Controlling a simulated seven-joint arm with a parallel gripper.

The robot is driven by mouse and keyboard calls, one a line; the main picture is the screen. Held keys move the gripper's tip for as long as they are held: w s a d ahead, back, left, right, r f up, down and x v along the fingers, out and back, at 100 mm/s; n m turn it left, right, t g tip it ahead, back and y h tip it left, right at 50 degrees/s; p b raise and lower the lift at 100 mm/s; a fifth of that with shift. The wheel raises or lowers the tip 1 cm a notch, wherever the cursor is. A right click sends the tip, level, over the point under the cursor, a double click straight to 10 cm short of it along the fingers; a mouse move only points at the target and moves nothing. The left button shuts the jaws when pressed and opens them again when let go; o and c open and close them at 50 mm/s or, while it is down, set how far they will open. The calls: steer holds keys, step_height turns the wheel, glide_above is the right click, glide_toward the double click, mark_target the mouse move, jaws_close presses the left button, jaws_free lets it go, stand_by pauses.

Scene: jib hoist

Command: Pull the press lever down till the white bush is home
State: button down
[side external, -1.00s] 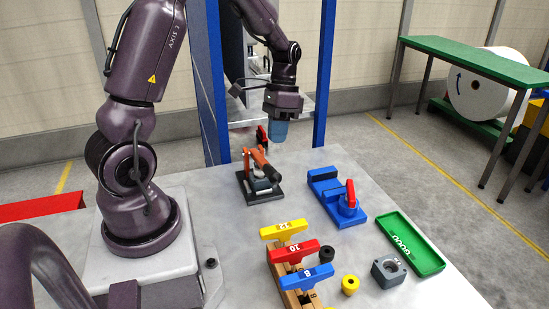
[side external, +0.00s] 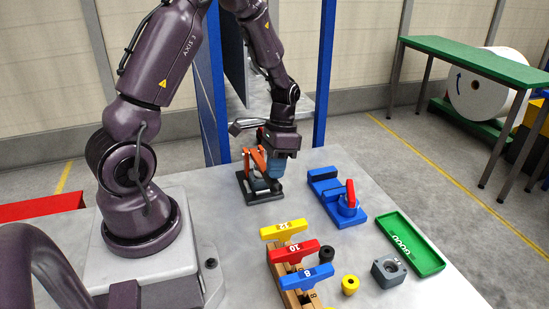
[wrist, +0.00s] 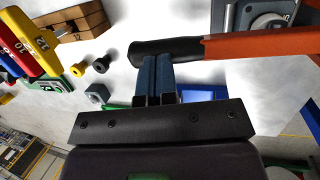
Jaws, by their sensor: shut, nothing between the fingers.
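The press (side external: 262,197) stands on a dark base at the back of the table, with an orange lever (wrist: 262,46) that ends in a black grip (wrist: 165,47). My gripper (wrist: 157,58) is shut and empty, and its blue fingertips overlap the lower edge of the black grip in the wrist view. I cannot tell whether they touch it. In the side view my gripper (side external: 276,176) is low over the press and hides part of the lever. A pale round part shows on the press in the wrist view (wrist: 268,24); I cannot make out the white bush for sure.
A blue fixture (side external: 326,190) with a red handle stands right of the press. Nearer are yellow, red and blue numbered T-handles (side external: 292,252) on a wooden rack, a grey block (side external: 388,272), a yellow bush (side external: 350,285) and a green tray (side external: 432,264). Blue posts rise behind.

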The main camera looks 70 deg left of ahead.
steer(key=shift+d+f+y, duration=0.15)
steer(key=shift+d+f, duration=0.05)
steer(key=shift+f, duration=0.4)
steer(key=shift+d+f+y, duration=0.15)
steer(key=shift+f, duration=0.4)
steer(key=shift+d+f, duration=0.15)
steer(key=shift+f, duration=0.1)
steer(key=d+v, duration=0.2)
steer(key=v, duration=1.2)
steer(key=s+d+r+t+y, duration=0.1)
steer(key=s+d+r+t, duration=0.7)
steer(key=s+d+r, duration=0.3)
steer(key=shift+d+r+y, duration=0.4)
steer(key=shift+d+r, duration=0.45)
steer(key=shift+d, duration=0.25)
steer(key=shift+s, duration=0.15)
